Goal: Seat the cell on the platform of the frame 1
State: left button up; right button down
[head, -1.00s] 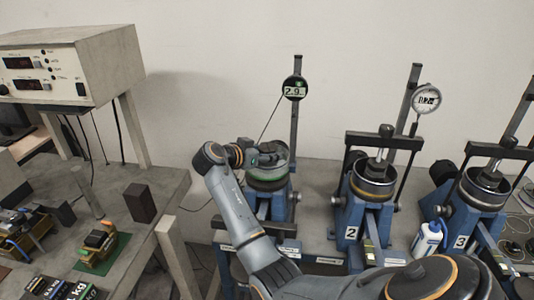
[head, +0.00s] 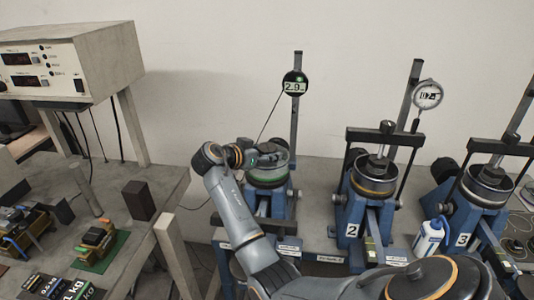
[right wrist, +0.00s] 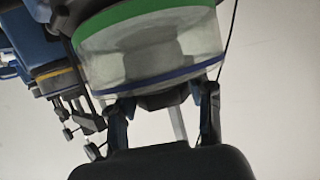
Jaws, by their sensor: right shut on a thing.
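The cell (right wrist: 150,50) is a clear cylinder with a green band and a blue band, filling the upper middle of the right wrist view. My right gripper (right wrist: 162,108) is shut on it, one finger on each side near the blue band. In the head view, the right gripper (head: 262,157) holds the cell (head: 282,161) at the platform (head: 268,183) of frame 1, the leftmost frame. The gripper hides part of the cell, and I cannot tell whether it rests on the platform. My left gripper is not in view.
Frame 1's post carries a dial (head: 295,83) with a thin cable. Frame 2 (head: 370,190) and frame 3 (head: 485,190) stand to the right, with a white bottle (head: 428,238) between them. A grey bench (head: 150,215) with electronics and a dark block (head: 139,200) is on the left.

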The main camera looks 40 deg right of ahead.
jog(key=shift+f+b, duration=0.25)
jog(key=shift+b, duration=0.2)
dwell(0.6)
jog(key=shift+c, duration=2.4)
grip_release()
jog(key=shift+s+a, duration=0.1)
jog(key=shift+f, duration=0.2)
jog(key=v, duration=1.2)
jog(key=shift+r, duration=0.2)
